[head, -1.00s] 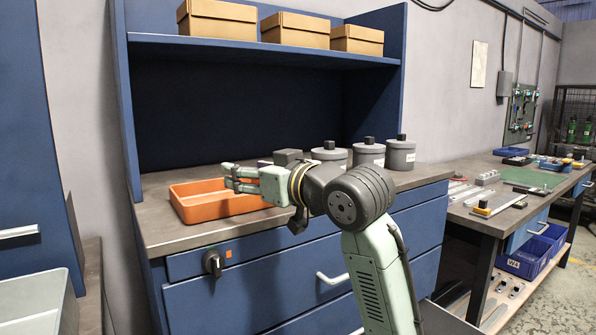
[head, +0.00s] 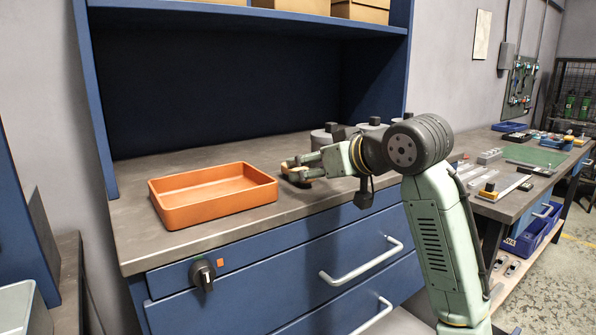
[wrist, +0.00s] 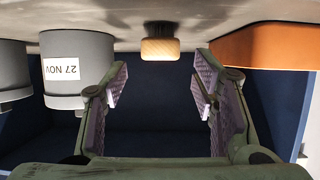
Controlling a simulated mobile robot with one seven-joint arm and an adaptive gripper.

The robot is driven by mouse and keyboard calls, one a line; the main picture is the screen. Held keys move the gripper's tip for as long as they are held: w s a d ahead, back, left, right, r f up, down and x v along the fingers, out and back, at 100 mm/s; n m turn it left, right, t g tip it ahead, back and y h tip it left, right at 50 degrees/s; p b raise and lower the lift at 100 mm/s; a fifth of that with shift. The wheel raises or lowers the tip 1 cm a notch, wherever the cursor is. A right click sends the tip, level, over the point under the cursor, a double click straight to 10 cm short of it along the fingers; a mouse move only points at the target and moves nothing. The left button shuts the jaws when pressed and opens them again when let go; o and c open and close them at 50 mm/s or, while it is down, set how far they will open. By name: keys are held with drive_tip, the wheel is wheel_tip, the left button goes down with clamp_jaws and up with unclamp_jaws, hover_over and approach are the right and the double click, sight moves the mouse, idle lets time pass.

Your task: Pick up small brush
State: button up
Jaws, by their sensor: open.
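The small brush (wrist: 160,48), a pale wooden block with a short dark part against the counter, shows in the wrist view, which is upside down. It sits ahead of my gripper (wrist: 160,88), roughly centred between the two open fingers. The fingers, with purplish pads, hold nothing. In the head view my gripper (head: 291,170) is low over the counter, just right of the orange tray. A bit of tan shows by the fingertips there, mostly hidden by the fingers.
The orange tray (head: 213,196) stands left of my gripper; its side also shows in the wrist view (wrist: 262,46). Grey lidded canisters stand behind my gripper; one in the wrist view (wrist: 80,80) has a date label. A shelf (head: 250,17) with boxes hangs above the counter.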

sight(299, 168)
drive_tip(key=p+x, duration=0.1)
drive_tip(key=x, duration=0.3)
drive_tip(key=shift+w+a+f, duration=0.1)
drive_tip(key=shift+w, duration=0.05)
drive_tip(key=shift+c, duration=0.3)
drive_tip(key=c, duration=1.2)
